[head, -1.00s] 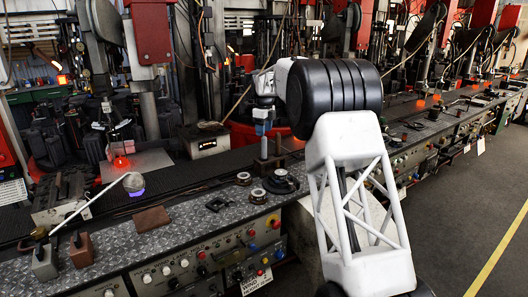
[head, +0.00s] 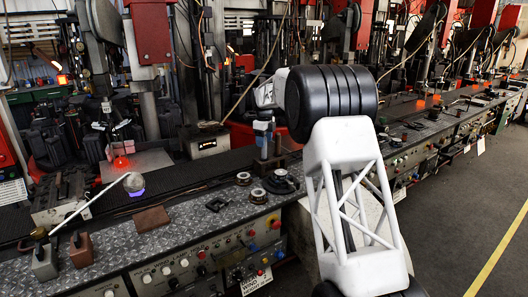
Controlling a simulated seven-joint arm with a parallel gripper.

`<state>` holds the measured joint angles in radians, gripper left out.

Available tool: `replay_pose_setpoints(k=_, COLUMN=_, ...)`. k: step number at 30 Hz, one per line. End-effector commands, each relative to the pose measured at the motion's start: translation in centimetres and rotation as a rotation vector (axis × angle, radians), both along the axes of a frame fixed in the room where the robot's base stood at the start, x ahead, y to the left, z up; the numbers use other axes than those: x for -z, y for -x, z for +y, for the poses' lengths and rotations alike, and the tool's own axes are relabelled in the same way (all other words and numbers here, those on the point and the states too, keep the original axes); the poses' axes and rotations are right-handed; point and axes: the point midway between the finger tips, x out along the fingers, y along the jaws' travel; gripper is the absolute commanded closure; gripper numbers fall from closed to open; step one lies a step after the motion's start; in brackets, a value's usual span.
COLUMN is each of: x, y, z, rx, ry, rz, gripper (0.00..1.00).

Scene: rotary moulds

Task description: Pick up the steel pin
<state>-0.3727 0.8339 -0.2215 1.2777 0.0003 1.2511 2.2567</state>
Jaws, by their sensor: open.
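What looks like the steel pin (head: 264,151) is a dark, slim upright cylinder, standing on a round base on the bench in the middle of the head view. My gripper (head: 263,136) is small and partly lost against the machinery. It points down just above the top of the pin, with its blue-grey part in line with it. The jaws look open and nothing shows held in them. The picture is too coarse to tell whether the fingers are around the pin or still above it.
Several dark round metal parts (head: 258,196) lie on the tread-plate bench (head: 190,225) in front of the pin. Control knobs line the bench front.

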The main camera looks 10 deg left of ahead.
Motion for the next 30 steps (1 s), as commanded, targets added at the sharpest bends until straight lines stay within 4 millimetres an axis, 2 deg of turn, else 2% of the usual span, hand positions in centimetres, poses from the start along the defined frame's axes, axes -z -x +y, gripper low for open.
replay_pose_setpoints(k=3, x=1.4, y=0.0, z=0.0, rx=0.000, ry=0.001, rz=0.003, gripper=0.44)
replay_pose_setpoints(k=7, x=2.0, y=0.0, z=0.0, rx=0.000, ry=0.000, rz=0.001, gripper=0.44)
replay_pose_setpoints(k=24, x=2.1, y=0.0, z=0.0, rx=0.000, ry=0.000, rz=0.000, gripper=0.44)
replay_pose_setpoints(k=30, x=2.1, y=0.0, z=0.0, rx=0.000, ry=0.000, rz=0.000, gripper=0.75)
